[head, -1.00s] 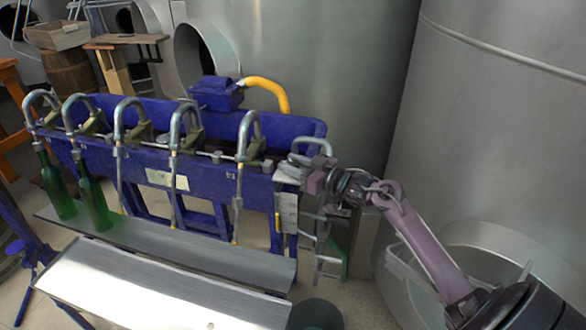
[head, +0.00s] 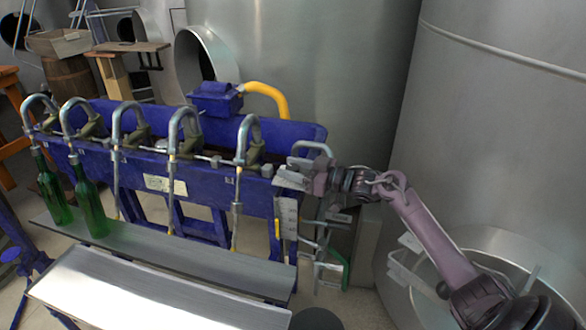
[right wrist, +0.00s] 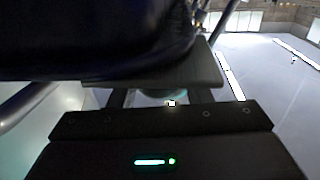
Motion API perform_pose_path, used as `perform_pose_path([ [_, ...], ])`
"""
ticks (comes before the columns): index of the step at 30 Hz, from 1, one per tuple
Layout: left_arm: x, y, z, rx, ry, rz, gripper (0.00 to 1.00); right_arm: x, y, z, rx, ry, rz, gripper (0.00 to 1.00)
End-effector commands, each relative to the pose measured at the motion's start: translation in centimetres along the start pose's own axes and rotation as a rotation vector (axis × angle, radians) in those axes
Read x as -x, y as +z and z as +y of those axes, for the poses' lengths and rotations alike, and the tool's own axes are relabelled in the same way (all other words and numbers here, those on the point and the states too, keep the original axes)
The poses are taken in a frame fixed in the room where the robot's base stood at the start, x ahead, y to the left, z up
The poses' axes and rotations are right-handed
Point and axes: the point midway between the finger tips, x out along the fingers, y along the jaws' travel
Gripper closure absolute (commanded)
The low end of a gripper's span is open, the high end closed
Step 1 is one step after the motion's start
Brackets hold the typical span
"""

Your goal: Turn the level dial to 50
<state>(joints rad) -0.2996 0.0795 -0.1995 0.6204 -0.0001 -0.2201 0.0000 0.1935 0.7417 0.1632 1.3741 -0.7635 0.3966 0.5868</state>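The level dial cannot be made out clearly; the right end of the blue filling machine (head: 225,185) is partly covered by my right gripper. A pale plate with scale marks (head: 288,217) hangs below the gripper at that end. My right gripper (head: 290,178) reaches in from the right, against or very near the machine's end. In the right wrist view, its two fingers (right wrist: 160,98) stand apart, with a dim rounded thing between them and a grey slab across their tips. Whether they grip it cannot be told. My left gripper is not in view.
Several curved filler spouts (head: 185,125) line the machine. Two green bottles (head: 91,205) stand at the left on the metal shelf (head: 180,255). Large steel tanks (head: 500,130) stand behind and to the right. A dark round container (head: 317,319) is at the bottom.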

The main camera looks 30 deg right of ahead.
Motion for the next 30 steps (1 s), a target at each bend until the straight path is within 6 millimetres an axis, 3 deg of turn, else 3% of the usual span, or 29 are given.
perform_pose_path([
  [11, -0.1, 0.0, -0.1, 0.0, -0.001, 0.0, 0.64, 0.3, 0.1, 0.0, 0.0, 0.001, 0.0, 0.47],
  [24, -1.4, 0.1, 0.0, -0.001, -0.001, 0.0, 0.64, 6.5, 0.3, 0.0, -0.001, 0.0, -0.003, 0.47],
  [30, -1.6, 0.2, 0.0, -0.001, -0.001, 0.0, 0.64, 7.7, 0.1, 0.0, 0.0, -0.001, 0.0, 0.47],
])
